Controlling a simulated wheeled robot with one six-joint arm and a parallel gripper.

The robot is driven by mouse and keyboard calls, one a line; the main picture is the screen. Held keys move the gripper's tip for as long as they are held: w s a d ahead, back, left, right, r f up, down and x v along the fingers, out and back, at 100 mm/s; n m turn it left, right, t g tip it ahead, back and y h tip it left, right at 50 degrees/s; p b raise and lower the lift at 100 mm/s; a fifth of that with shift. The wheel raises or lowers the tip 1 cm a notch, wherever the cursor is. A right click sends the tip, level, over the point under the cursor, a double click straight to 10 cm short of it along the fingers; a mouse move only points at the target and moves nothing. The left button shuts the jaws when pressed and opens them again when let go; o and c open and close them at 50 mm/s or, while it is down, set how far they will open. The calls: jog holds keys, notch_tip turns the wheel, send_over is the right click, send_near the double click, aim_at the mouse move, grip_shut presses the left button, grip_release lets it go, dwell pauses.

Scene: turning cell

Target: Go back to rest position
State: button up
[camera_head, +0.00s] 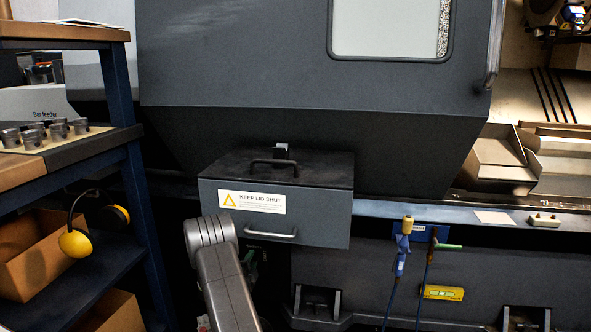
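Part of my grey arm, with a ribbed end, rises from the bottom edge left of centre in the head view. It stands in front of the lower left part of a dark grey box (325,214) labelled "KEEP LID SHUT". No fingers of my gripper show. The box's lid (225,165) looks shut, with a black handle (275,162) on top and a pale handle (270,235) on the front.
A blue shelf rack (145,210) stands at left with several dark cylindrical parts, cardboard boxes (32,255) and yellow earmuffs (77,242). The large grey machine (235,70) fills the back. A blue-and-yellow tool (402,245) and a yellow level (443,293) are at right.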

jog(key=n, duration=0.4)
jog(key=n+p, duration=0.3)
jog(key=p, duration=0.1)
jog(key=shift+r+n, duration=0.2)
jog(key=shift+n, duration=0.2)
jog(key=s+a+p, duration=0.2)
jog(key=s+p, duration=0.1)
jog(key=s, duration=1)
jog(key=shift+a+f, duration=0.25)
jog(key=shift+s, duration=0.1)
